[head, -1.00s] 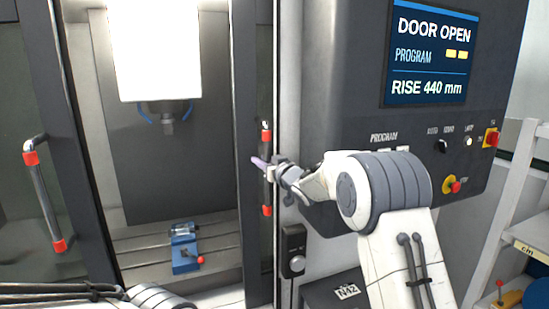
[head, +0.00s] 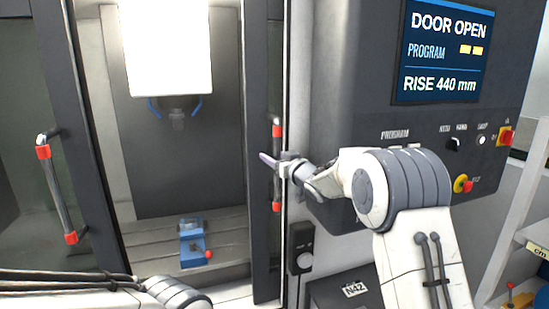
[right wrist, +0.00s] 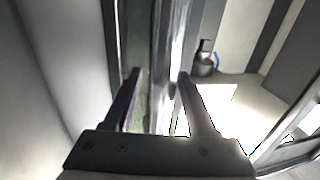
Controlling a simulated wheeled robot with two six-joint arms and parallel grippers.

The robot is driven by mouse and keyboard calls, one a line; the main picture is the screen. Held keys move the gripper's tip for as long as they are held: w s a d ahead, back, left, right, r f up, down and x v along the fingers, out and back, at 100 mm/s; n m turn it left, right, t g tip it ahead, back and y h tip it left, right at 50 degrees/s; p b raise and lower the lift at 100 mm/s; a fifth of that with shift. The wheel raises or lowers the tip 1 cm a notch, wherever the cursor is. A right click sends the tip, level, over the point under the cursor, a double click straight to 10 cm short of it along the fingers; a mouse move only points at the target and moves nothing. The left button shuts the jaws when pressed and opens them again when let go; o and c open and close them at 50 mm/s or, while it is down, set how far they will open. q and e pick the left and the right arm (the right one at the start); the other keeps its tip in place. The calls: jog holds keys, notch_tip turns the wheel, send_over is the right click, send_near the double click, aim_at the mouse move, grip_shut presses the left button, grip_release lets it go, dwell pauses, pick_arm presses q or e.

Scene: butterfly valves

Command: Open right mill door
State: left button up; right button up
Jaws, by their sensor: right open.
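The right mill door (head: 259,60) is a dark upright panel at the right side of the machine opening in the head view. Its bar handle (head: 276,189) stands upright with red ends. My right gripper (head: 270,161) is at the middle of this handle with its jaws open. In the right wrist view, the two fingers (right wrist: 160,88) stand either side of an upright strip; I cannot tell whether they touch it. The left door (head: 70,100) has a similar handle (head: 57,190). My left arm shows at the bottom left; its gripper is not in view.
The opening between the doors shows a blue vice (head: 192,243) on the machine bed and a white spindle head (head: 168,50). The control panel screen (head: 445,55) reads "DOOR OPEN" and "RISE 440 mm". A pale shelf (head: 515,215) stands at the far right.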

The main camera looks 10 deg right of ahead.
jog(key=b+v, duration=0.4)
jog(key=v, duration=0.5)
jog(key=shift+s+b, duration=0.3)
jog(key=shift+s, duration=0.1)
jog(key=s+a+f+g+h+b, duration=0.2)
jog(key=s+a+f+g, duration=0.25)
jog(key=s+f, duration=0.5)
jog(key=s+a+f+g+h+b, duration=0.25)
jog(key=s+a+f, duration=0.25)
jog(key=s+f, duration=0.45)
jog(key=s+f+n+g+b, duration=0.1)
jog(key=s+f+g, duration=0.2)
jog(key=s, duration=0.6)
jog(key=s+d+f+n+g+h+b, duration=0.1)
jog(key=s+f+g, duration=0.2)
jog(key=s+f, duration=0.2)
jog(key=s+f+g, duration=0.3)
jog(key=s+f, duration=0.1)
jog(key=s, duration=0.8)
jog(key=shift+s+d+n+g+b, duration=0.15)
jog(key=shift+s+n+g+b, duration=0.15)
jog(key=shift+s+n+b, duration=0.1)
jog(key=shift+w+h, duration=0.1)
jog(key=shift+h, duration=0.15)
